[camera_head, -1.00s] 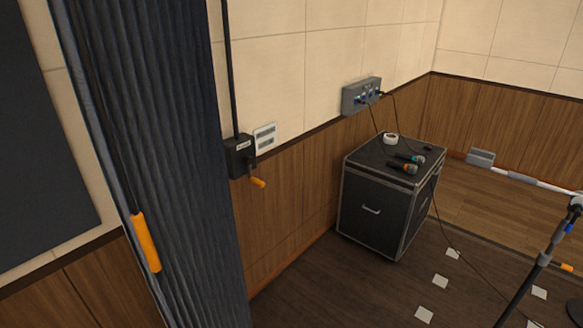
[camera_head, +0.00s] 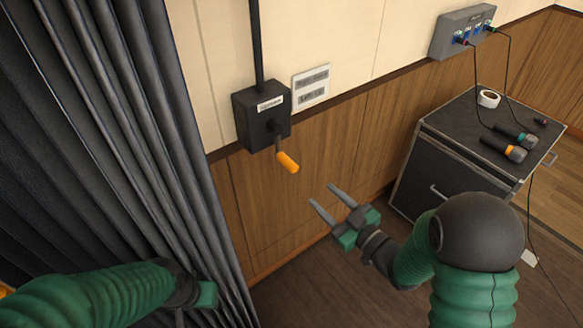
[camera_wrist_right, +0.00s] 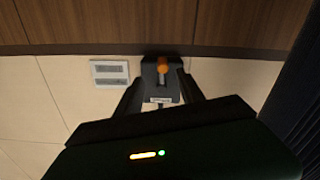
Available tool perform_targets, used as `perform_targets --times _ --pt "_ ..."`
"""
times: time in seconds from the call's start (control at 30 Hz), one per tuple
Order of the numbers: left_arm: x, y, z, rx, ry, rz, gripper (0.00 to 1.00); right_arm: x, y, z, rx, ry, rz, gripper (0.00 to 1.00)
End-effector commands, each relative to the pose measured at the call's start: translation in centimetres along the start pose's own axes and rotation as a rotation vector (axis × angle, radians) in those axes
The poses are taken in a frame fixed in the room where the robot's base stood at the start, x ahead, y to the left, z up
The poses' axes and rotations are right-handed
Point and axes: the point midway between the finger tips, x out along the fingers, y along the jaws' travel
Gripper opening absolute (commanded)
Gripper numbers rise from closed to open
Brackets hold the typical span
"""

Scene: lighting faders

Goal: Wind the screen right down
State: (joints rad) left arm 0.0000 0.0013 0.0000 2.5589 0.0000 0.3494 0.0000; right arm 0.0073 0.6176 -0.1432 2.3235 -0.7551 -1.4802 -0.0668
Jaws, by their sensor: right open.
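The black crank box (camera_head: 263,114) is on the wall, with a vertical black rod rising from its top. Its crank ends in an orange handle (camera_head: 288,162) that points down and to the right. My right gripper (camera_head: 325,196) is open and empty, below and to the right of the handle, apart from it. In the right wrist view the orange handle (camera_wrist_right: 162,67) and box (camera_wrist_right: 160,88) appear between the open fingers. My left arm (camera_head: 100,297) enters at the lower left, and its fingers are hidden or out of frame. The screen itself is not clearly seen.
A grey pleated curtain (camera_head: 110,130) hangs left of the crank box. A black flight case (camera_head: 455,165) with microphones and a tape roll stands at the right, below a grey socket box (camera_head: 463,32).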

Motion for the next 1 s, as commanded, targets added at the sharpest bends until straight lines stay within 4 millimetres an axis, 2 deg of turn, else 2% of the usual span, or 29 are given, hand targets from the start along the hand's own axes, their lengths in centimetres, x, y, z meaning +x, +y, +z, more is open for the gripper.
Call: perform_targets --times 0.17,0.4,0.6,0.8,1.0 --pt "-0.3 0.0 0.0 0.000 0.000 0.000 0.36 3.4 -0.2 -0.3 -0.001 0.003 -0.004 0.45" --pt "-0.4 0.0 0.0 0.000 -0.001 0.000 0.36 10.0 0.2 0.1 0.004 0.001 -0.002 0.45" --pt "-0.5 0.0 -0.1 0.000 0.000 0.000 0.36 14.4 0.3 0.1 0.005 0.000 0.000 0.45" --pt "-0.5 0.0 -0.1 0.000 0.000 0.000 0.36 16.4 0.3 0.1 0.005 -0.002 0.002 0.45" --pt "-0.5 0.0 -0.1 0.000 0.000 0.000 0.36 16.6 0.3 0.1 0.006 -0.002 0.002 0.45"
